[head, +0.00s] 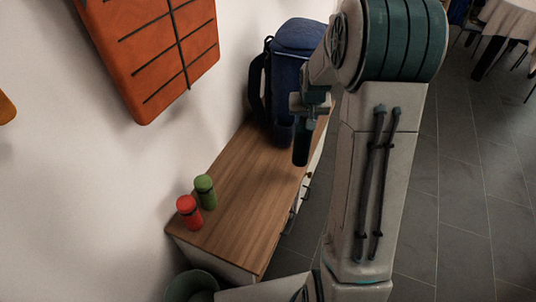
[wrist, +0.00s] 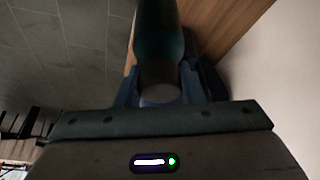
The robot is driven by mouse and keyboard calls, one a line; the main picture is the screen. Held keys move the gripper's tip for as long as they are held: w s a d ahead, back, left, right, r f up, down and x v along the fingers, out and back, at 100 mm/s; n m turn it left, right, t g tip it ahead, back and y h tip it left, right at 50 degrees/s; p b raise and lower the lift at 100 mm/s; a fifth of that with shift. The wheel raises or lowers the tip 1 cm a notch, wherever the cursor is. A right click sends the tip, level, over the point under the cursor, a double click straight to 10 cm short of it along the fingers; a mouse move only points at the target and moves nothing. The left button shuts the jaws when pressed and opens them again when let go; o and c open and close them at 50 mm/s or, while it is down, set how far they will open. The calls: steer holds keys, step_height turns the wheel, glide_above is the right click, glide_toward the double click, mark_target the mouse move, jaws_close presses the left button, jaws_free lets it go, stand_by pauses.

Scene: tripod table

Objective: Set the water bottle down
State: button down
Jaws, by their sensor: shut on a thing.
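The water bottle (head: 301,149) is a dark teal cylinder. It hangs upright below my gripper (head: 309,105) in the head view, in front of the right edge of the wooden cabinet top (head: 243,185). I cannot tell whether its base touches anything. In the wrist view the bottle (wrist: 160,42) stands dark between the two fingers of my gripper (wrist: 160,88), which are shut on it. The wood surface shows behind it on the right and grey floor on the left.
A blue backpack (head: 297,40) stands at the far end of the cabinet. The middle of the top is clear. A green bin (head: 190,285) is on the floor by the near end.

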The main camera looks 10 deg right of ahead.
steer(key=shift+w+d, duration=0.1)
steer(key=shift+d, duration=0.1)
steer(key=shift+a+f, duration=0.2)
steer(key=a+f+b, duration=0.2)
steer(key=a+f, duration=0.8)
steer(key=a, duration=0.1)
steer(key=shift+s+f+b, duration=0.25)
steer(key=shift+s+b, duration=0.1)
steer(key=shift+b, duration=0.05)
steer(key=shift+f, duration=0.2)
steer(key=c, duration=0.9)
jaws_free()
steer(key=shift+c, duration=0.2)
steer(key=shift+r, duration=0.1)
